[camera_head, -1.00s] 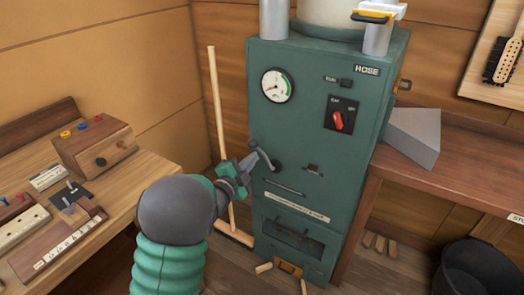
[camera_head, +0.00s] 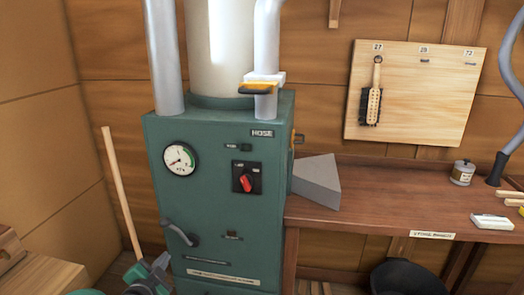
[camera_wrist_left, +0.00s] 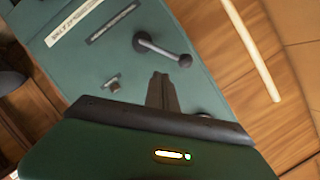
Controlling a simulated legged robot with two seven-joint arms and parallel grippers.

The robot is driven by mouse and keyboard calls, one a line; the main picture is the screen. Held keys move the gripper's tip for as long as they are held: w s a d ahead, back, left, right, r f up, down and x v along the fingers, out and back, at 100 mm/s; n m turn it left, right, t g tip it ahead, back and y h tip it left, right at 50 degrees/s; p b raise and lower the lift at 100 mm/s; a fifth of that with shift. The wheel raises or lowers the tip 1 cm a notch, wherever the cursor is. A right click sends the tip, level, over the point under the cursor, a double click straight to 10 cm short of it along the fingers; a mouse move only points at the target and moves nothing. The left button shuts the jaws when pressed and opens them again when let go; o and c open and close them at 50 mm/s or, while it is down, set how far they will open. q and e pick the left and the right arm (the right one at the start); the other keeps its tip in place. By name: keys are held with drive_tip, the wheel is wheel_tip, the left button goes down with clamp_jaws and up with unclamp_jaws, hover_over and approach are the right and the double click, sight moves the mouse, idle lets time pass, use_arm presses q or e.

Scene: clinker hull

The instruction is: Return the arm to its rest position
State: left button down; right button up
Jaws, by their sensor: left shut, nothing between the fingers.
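My left gripper (camera_head: 157,268) shows at the bottom left of the head view, in front of the lower left part of the green machine (camera_head: 215,195). Most of my left arm is cut off by the lower edge. In the left wrist view the fingers (camera_wrist_left: 162,90) are together and empty. They point toward the machine's green front. The grey crank handle (camera_head: 180,234) is above the gripper in the head view; the wrist view also shows it (camera_wrist_left: 160,50), apart from the fingers. My right gripper is in neither view.
A wooden pole (camera_head: 122,190) leans left of the machine. A dark wooden bench (camera_head: 385,212) on the right carries a grey wedge (camera_head: 318,182), a small tin (camera_head: 462,173) and a white block (camera_head: 491,222). A brush (camera_head: 372,103) hangs on a wall board. A black bucket (camera_head: 412,277) stands below.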

use_arm(q)
drive_tip(key=s+d+f+n+g, duration=0.3)
drive_tip(key=s+d+f+g, duration=0.15)
drive_tip(key=s, duration=0.35)
drive_tip(key=s+d+f+n+g+h, duration=0.1)
drive_tip(key=s+d+f+n+g, duration=0.3)
drive_tip(key=s, duration=0.5)
drive_tip(key=s+d+f+n+g, duration=0.25)
drive_tip(key=s+d, duration=0.25)
drive_tip(key=s, duration=0.3)
wheel_tip(320, 180, up, 19)
drive_tip(key=g+p, duration=0.1)
drive_tip(key=p, duration=1.9)
drive_tip(key=shift+s+d+f+m, duration=0.15)
drive_tip(key=shift+s+m, duration=0.15)
drive_tip(key=shift+m, duration=0.05)
